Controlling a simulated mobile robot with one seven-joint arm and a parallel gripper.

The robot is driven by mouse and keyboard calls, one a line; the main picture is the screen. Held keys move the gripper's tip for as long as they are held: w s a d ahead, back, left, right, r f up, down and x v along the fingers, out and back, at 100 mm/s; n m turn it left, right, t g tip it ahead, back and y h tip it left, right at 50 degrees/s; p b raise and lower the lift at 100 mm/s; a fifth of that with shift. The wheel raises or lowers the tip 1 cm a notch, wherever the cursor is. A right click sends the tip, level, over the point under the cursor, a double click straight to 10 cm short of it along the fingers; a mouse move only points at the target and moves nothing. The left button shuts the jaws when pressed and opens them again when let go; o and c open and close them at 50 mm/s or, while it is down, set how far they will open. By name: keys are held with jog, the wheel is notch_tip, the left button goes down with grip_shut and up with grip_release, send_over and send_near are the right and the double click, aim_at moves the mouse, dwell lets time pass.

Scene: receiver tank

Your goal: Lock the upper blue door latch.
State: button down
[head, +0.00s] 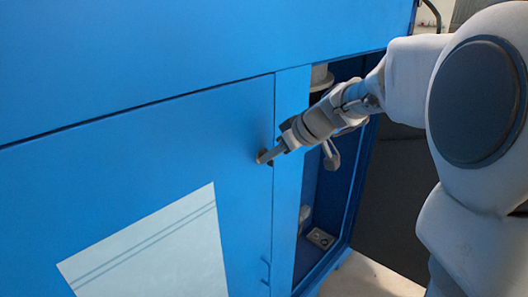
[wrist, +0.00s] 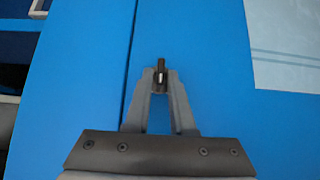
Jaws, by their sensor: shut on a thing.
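The blue door (head: 150,150) shows at left in the head view, its right edge against a blue post (head: 289,180). The upper latch is a small dark piece (wrist: 161,65) on the door face, just right of the door seam in the wrist view. It lies roughly along the seam there. My gripper (wrist: 161,78) is shut on the latch, with a fingertip on each side of it. In the head view my gripper (head: 270,154) reaches in from the right and mostly hides the latch. How far the latch is turned is hard to tell.
A pale panel (head: 150,250) is on the door. A small blue fitting (head: 266,270) sits low by the door edge. Right of the post is an open bay with a grey lever-like part (head: 331,155) and a small plate (head: 321,239). The door face around my gripper is clear.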

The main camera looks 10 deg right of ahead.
dwell(0.4)
jog(key=shift+w+d+f+m+g+y, duration=0.2)
jog(key=shift+m+g+y, duration=0.55)
jog(key=shift+m+y, duration=1.05)
jog(key=shift+w+d+f+m+g+y, duration=0.25)
jog(key=shift+m+g+y, duration=0.7)
jog(key=shift+y, duration=1.45)
jog(key=shift+w+d+f+m+g+y, duration=0.1)
jog(key=shift+d+f+m+g+y, duration=0.3)
jog(key=shift+m+y, duration=1.55)
jog(key=shift+a+r+y, duration=0.1)
jog(key=shift+a+y, duration=0.1)
jog(key=shift+y, duration=0.05)
jog(key=c, duration=0.9)
grip_release()
jog(key=shift+c, duration=0.2)
jog(key=shift+d, duration=0.1)
